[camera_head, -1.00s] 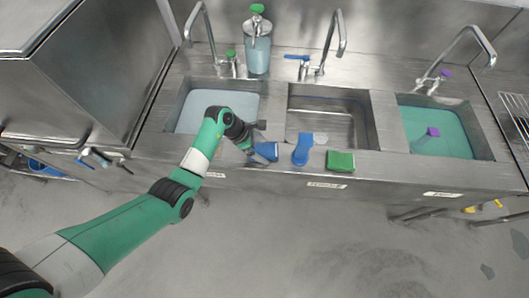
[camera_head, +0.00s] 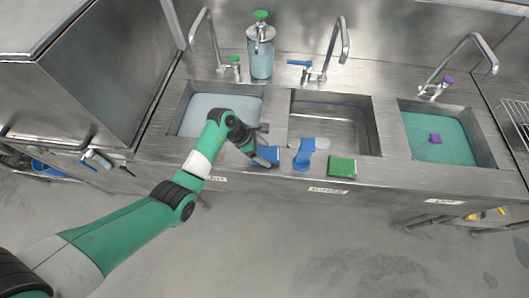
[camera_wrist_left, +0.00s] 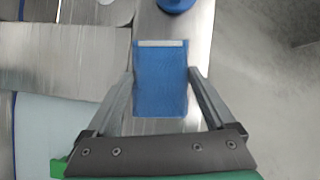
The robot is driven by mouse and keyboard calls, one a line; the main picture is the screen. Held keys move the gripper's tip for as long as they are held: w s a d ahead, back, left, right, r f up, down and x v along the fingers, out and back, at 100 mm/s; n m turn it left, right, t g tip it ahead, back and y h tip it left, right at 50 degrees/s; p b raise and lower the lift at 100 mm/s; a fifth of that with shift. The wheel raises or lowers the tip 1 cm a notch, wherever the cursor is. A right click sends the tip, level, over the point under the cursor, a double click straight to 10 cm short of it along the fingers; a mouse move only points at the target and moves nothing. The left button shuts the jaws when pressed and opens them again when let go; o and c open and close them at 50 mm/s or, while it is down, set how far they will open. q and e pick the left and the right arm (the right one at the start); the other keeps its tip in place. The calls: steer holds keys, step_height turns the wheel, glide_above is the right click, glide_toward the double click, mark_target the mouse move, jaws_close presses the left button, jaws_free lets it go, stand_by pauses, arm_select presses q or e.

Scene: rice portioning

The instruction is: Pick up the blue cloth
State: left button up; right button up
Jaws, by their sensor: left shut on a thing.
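The blue cloth (camera_head: 273,153), a small blue block-like piece with a pale edge, is at the front ledge of the sinks. My left gripper (camera_head: 263,154) is at it, its fingers on either side. In the left wrist view the cloth (camera_wrist_left: 161,85) fills the space between the two fingers of the left gripper (camera_wrist_left: 163,74), which is shut on it. I cannot tell whether the cloth touches the ledge. My right gripper is not in view.
A blue brush-like tool (camera_head: 304,153) and a green sponge (camera_head: 342,167) lie right of the cloth on the ledge. Taps and a dispenser (camera_head: 261,55) stand at the back.

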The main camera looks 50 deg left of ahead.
mark_target(271, 153)
arm_select(q)
steer(key=r+p, duration=0.1)
steer(key=r, duration=0.2)
steer(key=shift+s+r, duration=0.2)
steer(key=s+r+p, duration=0.2)
steer(key=r, duration=0.1)
steer(key=s+r+p, duration=0.1)
steer(key=shift+s+d+r, duration=0.2)
steer(key=shift+s+d, duration=0.05)
steer(key=shift+s, duration=0.1)
steer(key=s+d+r+p, duration=0.1)
steer(key=s+r, duration=0.3)
steer(key=s, duration=0.5)
steer(key=shift+s+d+r+p, duration=0.15)
steer(key=shift+s+d+p, duration=0.1)
steer(key=shift+s+p, duration=0.15)
